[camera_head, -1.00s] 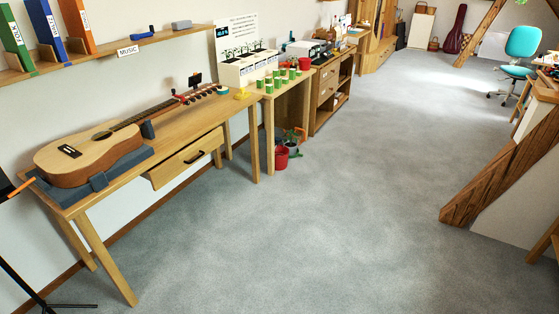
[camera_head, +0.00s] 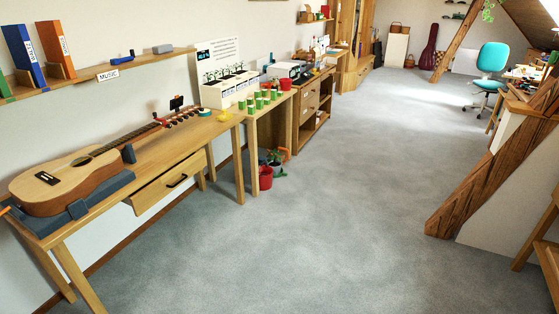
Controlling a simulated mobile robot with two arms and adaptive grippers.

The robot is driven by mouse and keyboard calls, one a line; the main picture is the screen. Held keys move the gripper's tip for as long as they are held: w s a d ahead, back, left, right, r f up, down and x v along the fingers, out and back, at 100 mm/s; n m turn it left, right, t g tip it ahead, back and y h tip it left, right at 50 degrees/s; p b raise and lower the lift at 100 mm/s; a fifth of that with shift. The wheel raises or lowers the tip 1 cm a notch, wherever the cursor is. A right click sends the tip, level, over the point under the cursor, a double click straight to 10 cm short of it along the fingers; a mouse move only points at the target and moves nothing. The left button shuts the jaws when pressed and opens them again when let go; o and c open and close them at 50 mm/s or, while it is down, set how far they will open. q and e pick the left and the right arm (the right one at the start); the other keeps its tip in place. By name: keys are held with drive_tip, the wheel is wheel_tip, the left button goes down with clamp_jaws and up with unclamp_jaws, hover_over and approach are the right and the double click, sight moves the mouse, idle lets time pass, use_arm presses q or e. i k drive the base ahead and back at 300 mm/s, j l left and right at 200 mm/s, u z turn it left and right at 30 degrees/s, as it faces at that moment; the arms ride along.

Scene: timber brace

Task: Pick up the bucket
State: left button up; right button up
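A small red bucket (camera_head: 265,178) stands on the grey carpet by the legs of the plant table, left of the picture's middle. Green leaves and an orange item show just behind it, and part of what is there is hidden by the bucket and the table leg. The bucket is well ahead of me, and nothing of mine touches it. Neither of my grippers shows in the head view.
A wooden desk (camera_head: 150,160) with a guitar (camera_head: 75,175) runs along the left wall. A plant table (camera_head: 245,118) with green cups stands beyond it. A timber brace (camera_head: 480,175) slants up at the right. The carpet (camera_head: 330,210) between is clear.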

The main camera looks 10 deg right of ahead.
sight(266, 172)
drive_tip(key=i+l+u, duration=0.1)
drive_tip(key=i, duration=0.45)
drive_tip(key=i+l, duration=0.25)
drive_tip(key=i, duration=0.3)
drive_tip(key=u, duration=0.05)
